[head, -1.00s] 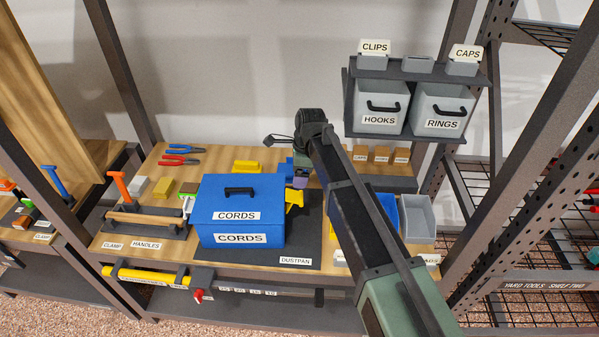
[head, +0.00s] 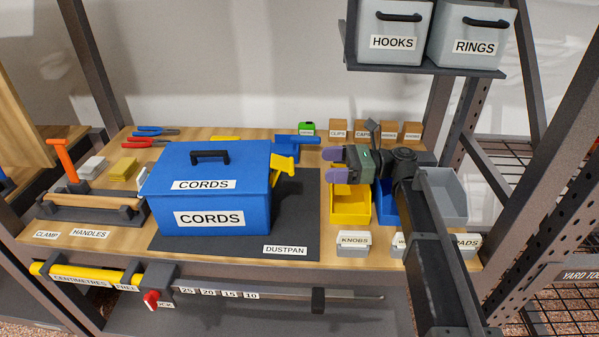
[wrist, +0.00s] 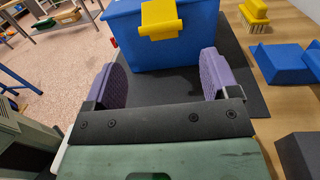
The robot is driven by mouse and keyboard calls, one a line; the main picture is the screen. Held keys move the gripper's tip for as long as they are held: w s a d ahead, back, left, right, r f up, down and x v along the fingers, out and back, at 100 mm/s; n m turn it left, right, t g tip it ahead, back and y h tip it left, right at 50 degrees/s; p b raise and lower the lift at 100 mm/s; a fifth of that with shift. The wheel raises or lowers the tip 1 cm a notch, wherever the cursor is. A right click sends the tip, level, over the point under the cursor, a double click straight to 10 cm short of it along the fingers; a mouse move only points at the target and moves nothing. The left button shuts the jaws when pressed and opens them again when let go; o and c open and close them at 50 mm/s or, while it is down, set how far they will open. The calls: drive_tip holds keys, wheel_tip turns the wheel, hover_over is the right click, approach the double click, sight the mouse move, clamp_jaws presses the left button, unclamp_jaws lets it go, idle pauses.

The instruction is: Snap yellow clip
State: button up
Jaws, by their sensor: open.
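The yellow clip (head: 284,168) is on the right side of the blue box labelled CORDS (head: 225,185). It sticks out at a slant from the box's side; in the wrist view the clip (wrist: 160,20) shows at the top middle, on the blue box wall (wrist: 128,42). My gripper (head: 327,163) is to the right of the clip, pointing left at it, with a gap between. In the wrist view my gripper's two purple fingers (wrist: 160,62) are wide apart and empty, with the clip ahead between and beyond them. The box lid is down.
The box stands on a dark mat (head: 302,215). A yellow bin (head: 351,206) is below my gripper, and a grey bin (head: 446,195) is at the right. A blue dustpan (head: 290,146) and a yellow brush (wrist: 256,12) lie behind. Grey HOOKS and RINGS bins (head: 395,30) hang above.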

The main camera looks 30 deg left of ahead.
sight(277, 172)
drive_tip(key=x, duration=1)
drive_tip(key=shift+f, duration=0.1)
